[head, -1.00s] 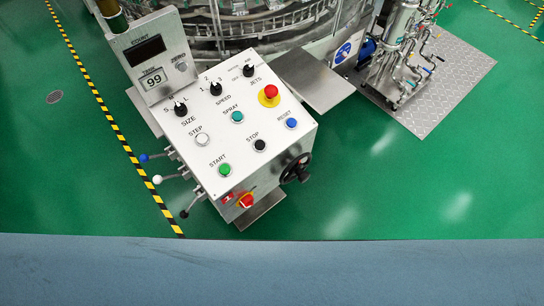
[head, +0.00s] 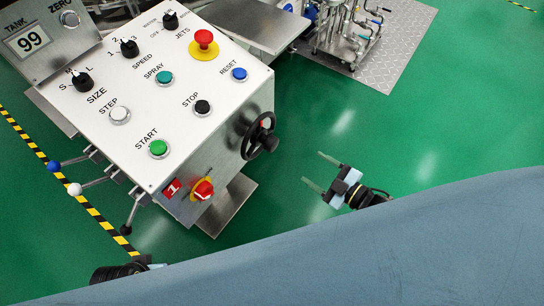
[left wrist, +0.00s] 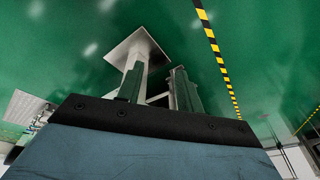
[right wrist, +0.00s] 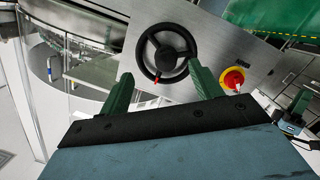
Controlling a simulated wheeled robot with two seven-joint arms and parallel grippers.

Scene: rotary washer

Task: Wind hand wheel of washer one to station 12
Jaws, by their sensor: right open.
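The black hand wheel (head: 259,135) is on the right side face of the white control console (head: 130,95), with a knob on its rim. In the right wrist view the hand wheel (right wrist: 166,53) faces me, with a small red mark at its lower rim. My right gripper (head: 313,171) is open and empty, right of and below the wheel in the head view, apart from it.
Three ball-ended levers, one with a blue ball (head: 54,166), stick out at the left. A steel-plated pump stand (head: 385,60) is at the upper right. Green floor right of the console is clear.

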